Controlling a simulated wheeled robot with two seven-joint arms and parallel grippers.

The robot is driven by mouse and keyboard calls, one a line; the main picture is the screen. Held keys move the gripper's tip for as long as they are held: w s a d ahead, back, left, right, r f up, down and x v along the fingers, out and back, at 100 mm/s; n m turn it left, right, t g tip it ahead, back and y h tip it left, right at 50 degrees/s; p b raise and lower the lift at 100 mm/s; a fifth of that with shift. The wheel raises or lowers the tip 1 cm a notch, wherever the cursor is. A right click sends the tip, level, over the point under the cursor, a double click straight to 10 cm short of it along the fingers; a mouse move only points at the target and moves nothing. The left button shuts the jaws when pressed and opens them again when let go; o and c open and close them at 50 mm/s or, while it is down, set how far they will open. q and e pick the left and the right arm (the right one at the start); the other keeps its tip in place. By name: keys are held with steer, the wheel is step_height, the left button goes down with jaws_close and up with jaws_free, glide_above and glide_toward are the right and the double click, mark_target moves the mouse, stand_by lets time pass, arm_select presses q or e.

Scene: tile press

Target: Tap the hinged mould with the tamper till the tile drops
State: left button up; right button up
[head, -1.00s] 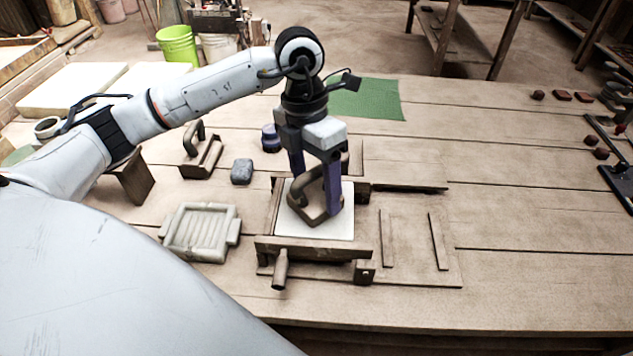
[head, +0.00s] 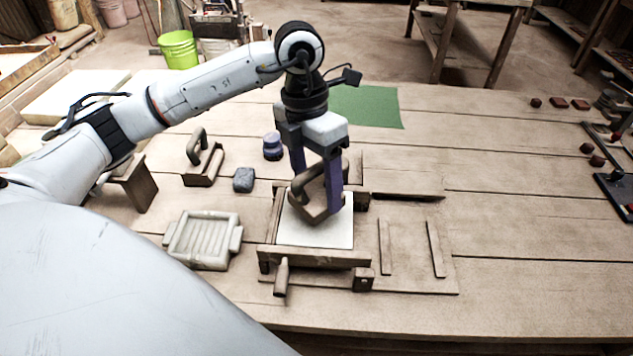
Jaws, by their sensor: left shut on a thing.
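The mould (head: 318,257) is a brown wooden frame on a base board, with a peg-like handle (head: 281,277) at its front. A pale, flat square slab (head: 330,236) lies in it. My left gripper (head: 321,196) points down over the slab, shut on the tamper (head: 312,212), a brown wooden piece with a loop handle. The tamper covers the slab's rear part; I cannot tell whether it touches it. Whether a tile is under the slab is hidden. My right gripper is out of view.
Left of the mould are a pale ribbed tray (head: 203,264), a grey block (head: 244,180), a wooden handled tool (head: 203,180) and a purple-grey jar (head: 272,147). A green mat (head: 368,107) lies behind. Two rails stand on the board at right; the table's right middle is clear.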

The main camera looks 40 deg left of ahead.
arm_select(q)
step_height(320, 180, down, 4)
steer(key=b, duration=0.2)
steer(key=shift+b, duration=0.35)
steer(key=shift+f, duration=0.3)
steer(key=shift+c, duration=0.7)
steer(key=shift+s+r+p, duration=0.15)
steer(key=shift+r+p, duration=0.15)
steer(key=shift+r, duration=0.15)
steer(key=shift+r+p, duration=1.2)
steer(key=shift+r, duration=0.5)
steer(key=shift+r, duration=0.15)
